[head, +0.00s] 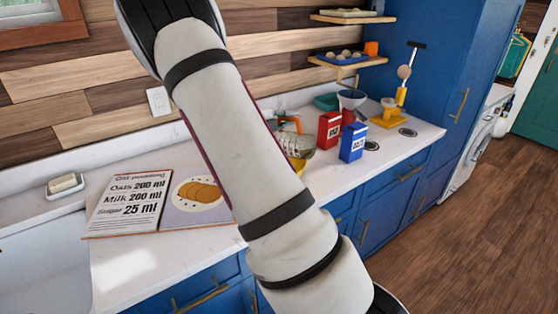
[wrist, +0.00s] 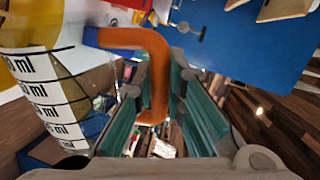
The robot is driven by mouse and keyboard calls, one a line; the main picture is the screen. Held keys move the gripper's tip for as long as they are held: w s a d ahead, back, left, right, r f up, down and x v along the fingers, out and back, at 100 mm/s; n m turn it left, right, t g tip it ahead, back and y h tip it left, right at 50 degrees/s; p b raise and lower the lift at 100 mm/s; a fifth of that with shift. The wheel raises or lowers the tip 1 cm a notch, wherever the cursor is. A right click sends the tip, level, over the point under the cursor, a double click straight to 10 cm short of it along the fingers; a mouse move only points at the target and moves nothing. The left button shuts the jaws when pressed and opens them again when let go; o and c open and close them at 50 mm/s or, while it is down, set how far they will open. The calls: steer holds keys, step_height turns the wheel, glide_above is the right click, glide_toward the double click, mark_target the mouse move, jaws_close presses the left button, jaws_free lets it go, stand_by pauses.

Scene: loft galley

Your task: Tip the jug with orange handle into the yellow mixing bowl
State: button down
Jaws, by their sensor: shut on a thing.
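The jug (wrist: 45,95) is clear with black ml markings and fills the left of the wrist view. Its orange handle (wrist: 155,62) lies between the teal finger pads of my gripper (wrist: 160,115), which is shut on it. In the head view a bit of orange handle (head: 291,121) shows just past my arm, which hides most of the jug. The yellow mixing bowl (head: 299,166) shows only as a small edge beside my arm, below the gripper. Yellow also shows beside and through the jug in the wrist view. I cannot tell the jug's tilt or contents.
A red box (head: 329,131) and a blue box (head: 353,142) stand on the counter right of the bowl. An open recipe book (head: 140,205) lies at left. The front counter is clear.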

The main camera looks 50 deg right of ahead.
steer(key=shift+w+n+g+b, duration=0.4)
steer(key=shift+w+n+b, duration=0.55)
steer(key=shift+w, duration=0.75)
stand_by(0.8)
steer(key=s+m+p, duration=0.1)
steer(key=s, duration=0.1)
steer(key=s+m+t+p, duration=0.1)
steer(key=s+p, duration=0.1)
steer(key=s, duration=0.1)
steer(key=shift+s+m, duration=0.1)
steer(key=shift+m, duration=0.25)
steer(key=shift+f, duration=0.15)
